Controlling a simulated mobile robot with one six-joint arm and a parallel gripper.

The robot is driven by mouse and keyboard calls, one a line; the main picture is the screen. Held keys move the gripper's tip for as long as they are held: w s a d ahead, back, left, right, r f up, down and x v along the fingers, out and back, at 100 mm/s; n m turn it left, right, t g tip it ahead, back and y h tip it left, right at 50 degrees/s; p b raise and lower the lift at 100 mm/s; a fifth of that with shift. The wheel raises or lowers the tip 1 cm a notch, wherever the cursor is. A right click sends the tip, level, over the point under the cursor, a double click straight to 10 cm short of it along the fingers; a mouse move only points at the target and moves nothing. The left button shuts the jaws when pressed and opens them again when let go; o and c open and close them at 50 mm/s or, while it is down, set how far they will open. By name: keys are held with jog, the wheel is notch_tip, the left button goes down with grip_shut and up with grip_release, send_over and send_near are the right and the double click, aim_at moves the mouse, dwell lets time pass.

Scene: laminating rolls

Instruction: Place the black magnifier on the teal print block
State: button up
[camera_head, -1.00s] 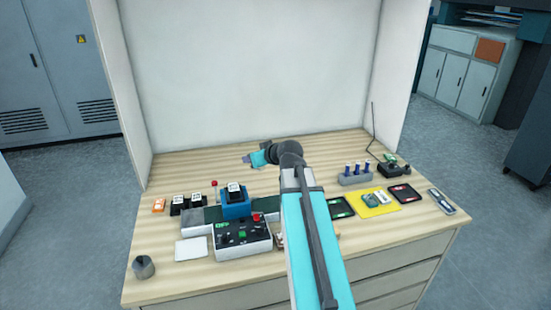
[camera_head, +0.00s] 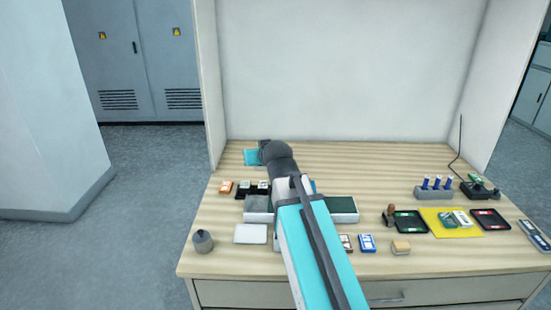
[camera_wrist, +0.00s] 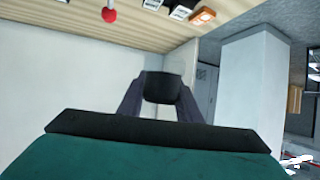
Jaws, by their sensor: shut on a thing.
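My gripper (camera_wrist: 160,84) shows in the wrist view, its two dark fingers closed on a dark, rounded object that looks like the black magnifier (camera_wrist: 163,92). It is held in the air, clear of the table. In the head view, my arm reaches over the table to the back left, and the fingers and the magnifier cannot be made out. A blue thing in the middle is mostly hidden behind my arm.
A row of small blocks (camera_head: 245,187) and a white pad (camera_head: 250,233) are at the left, with a grey knobbed pot (camera_head: 202,240). Dark trays (camera_head: 490,219), a pen rack (camera_head: 434,191) and a brown-handled stamp (camera_head: 388,214) are at the right.

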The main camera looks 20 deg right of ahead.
jog(key=shift+a+f+b, duration=1.4)
jog(key=shift+f+b, duration=0.05)
jog(key=shift+d, duration=0.15)
